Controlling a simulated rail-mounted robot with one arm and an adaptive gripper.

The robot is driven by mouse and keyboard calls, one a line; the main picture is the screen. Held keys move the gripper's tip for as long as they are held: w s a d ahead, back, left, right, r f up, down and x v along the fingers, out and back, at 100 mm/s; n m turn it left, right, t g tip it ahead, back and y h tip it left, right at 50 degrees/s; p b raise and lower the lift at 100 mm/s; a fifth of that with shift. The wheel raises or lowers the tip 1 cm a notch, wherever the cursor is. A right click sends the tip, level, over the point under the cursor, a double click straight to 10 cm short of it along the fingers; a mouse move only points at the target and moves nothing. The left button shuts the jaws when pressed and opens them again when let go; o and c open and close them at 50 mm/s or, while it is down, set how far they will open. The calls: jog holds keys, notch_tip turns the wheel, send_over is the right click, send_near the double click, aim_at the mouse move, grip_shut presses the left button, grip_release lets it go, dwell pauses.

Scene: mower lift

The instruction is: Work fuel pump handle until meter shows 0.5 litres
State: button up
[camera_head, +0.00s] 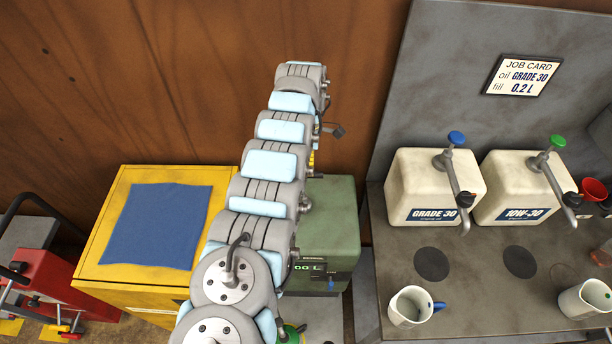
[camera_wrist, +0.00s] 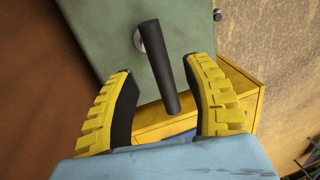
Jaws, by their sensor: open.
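The green fuel pump (camera_head: 335,215) stands behind my arm, to the right of the yellow cabinet. Its meter (camera_head: 312,268) is partly hidden by my arm; the visible part reads "00 L" in green. In the wrist view, the dark pump handle (camera_wrist: 160,68) sticks out from a round metal hub on the green housing (camera_wrist: 100,35). My gripper (camera_wrist: 163,72) is open, with one yellow-padded finger on each side of the handle. Gaps show on both sides, and no grip on it is visible. My arm hides most of the gripper and handle in the head view.
A blue cloth (camera_head: 155,226) lies on the yellow cabinet (camera_head: 105,262). The grey bench (camera_head: 470,295) at right holds two oil containers, marked GRADE 30 (camera_head: 428,180) and 10W-30 (camera_head: 520,180), and mugs. A job card (camera_head: 522,76) hangs above. A brown wall stands behind.

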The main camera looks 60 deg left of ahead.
jog(key=shift+s+d+f+b, duration=0.15)
jog(key=shift+f+b, duration=0.25)
jog(key=shift+f, duration=0.45)
jog(key=shift+s+d+f+b, duration=0.15)
jog(key=shift+f+b, duration=0.2)
jog(key=shift+f, duration=0.45)
jog(key=shift+w, duration=0.1)
grip_shut()
